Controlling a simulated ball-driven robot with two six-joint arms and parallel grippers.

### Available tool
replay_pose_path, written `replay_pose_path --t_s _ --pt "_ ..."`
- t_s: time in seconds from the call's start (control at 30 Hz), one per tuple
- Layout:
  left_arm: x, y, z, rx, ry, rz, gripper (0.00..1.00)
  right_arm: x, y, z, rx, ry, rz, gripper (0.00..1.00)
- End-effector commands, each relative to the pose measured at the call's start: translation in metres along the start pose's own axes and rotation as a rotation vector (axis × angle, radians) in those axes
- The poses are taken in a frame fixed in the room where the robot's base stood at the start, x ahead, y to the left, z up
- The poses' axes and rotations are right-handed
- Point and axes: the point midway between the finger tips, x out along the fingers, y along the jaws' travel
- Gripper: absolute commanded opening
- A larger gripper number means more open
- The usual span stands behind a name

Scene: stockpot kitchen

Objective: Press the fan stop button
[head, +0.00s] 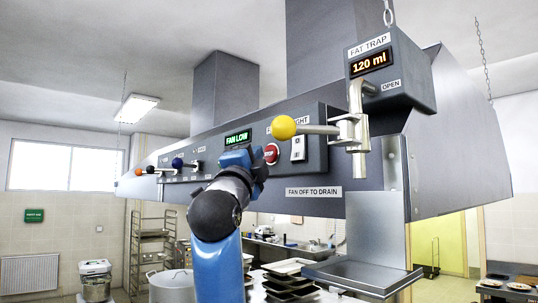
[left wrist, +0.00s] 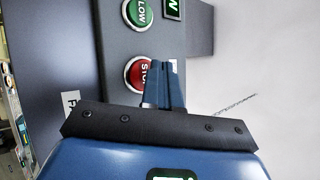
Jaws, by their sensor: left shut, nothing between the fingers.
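The red fan stop button (head: 271,153) sits on the hood's front panel, under the green FAN LOW display (head: 238,138). My left gripper (head: 254,160) is shut and empty, raised close to the panel just left of the button. In the left wrist view the red button (left wrist: 134,74) shows partly behind the shut fingers (left wrist: 165,85), which cover its right part. I cannot tell whether the fingertips touch it. A green LOW button (left wrist: 137,13) lies above it in that view. My right gripper is not in view.
The fat trap box (head: 410,75) reads 120 ml. Several knobbed levers line the hood's left. Black trays (head: 287,280) lie below.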

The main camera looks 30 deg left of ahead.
Motion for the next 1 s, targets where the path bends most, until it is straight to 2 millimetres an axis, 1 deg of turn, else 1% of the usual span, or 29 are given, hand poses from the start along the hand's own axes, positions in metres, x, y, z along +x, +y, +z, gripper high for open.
replay_pose_path --t_s 1.0 --pt "0.0060 0.0041 -0.0045 0.000 0.000 0.000 0.00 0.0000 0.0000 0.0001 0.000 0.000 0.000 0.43"
